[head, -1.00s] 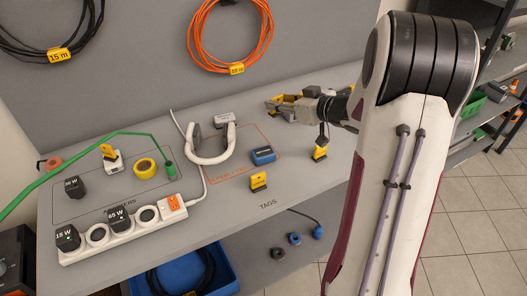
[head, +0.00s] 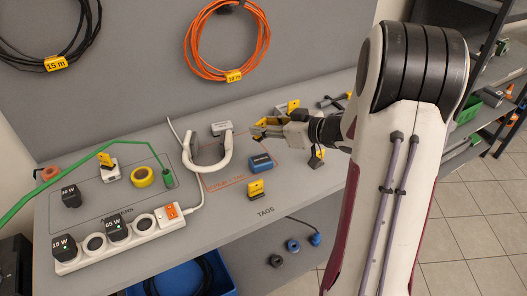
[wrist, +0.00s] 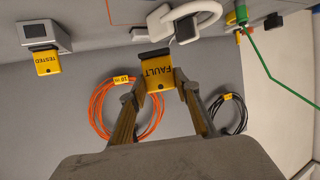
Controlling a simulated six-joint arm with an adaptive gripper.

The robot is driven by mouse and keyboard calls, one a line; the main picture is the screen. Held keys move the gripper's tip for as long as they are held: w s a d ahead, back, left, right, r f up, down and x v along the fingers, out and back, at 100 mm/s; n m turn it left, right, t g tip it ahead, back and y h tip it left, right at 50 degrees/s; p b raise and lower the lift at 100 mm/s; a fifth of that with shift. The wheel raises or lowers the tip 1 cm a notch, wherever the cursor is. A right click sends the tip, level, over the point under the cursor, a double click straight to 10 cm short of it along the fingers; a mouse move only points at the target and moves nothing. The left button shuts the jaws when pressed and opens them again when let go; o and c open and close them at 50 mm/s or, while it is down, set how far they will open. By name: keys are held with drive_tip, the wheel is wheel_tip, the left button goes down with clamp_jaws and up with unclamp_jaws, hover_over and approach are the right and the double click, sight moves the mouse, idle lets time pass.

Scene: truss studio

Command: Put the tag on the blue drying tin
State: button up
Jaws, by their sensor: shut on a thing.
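My gripper (head: 256,129) is shut on a yellow tag marked FAULT (wrist: 157,73), held between both fingertips in the wrist view. The held tag is small and partly hidden by the fingers in the head view. Another yellow tag (head: 256,189) stands in front of the blue box. One more tag (head: 317,157) is partly hidden near my arm.
A white curved handle-like object (head: 212,163) stands left of the blue box. A grey box bears a TESTED tag (wrist: 48,62). A white power strip (head: 128,236) lies front left. Cable coils (head: 226,42) hang behind. A blue bin (head: 222,274) is below the bench.

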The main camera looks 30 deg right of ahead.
drive_tip(key=shift+f, duration=2.4)
drive_tip(key=shift+f, duration=0.15)
drive_tip(key=shift+f, duration=1.7)
drive_tip(key=shift+f, duration=0.1)
drive_tip(key=o, duration=0.9)
drive_tip(key=shift+o, duration=0.2)
drive_tip(key=v, duration=1.2)
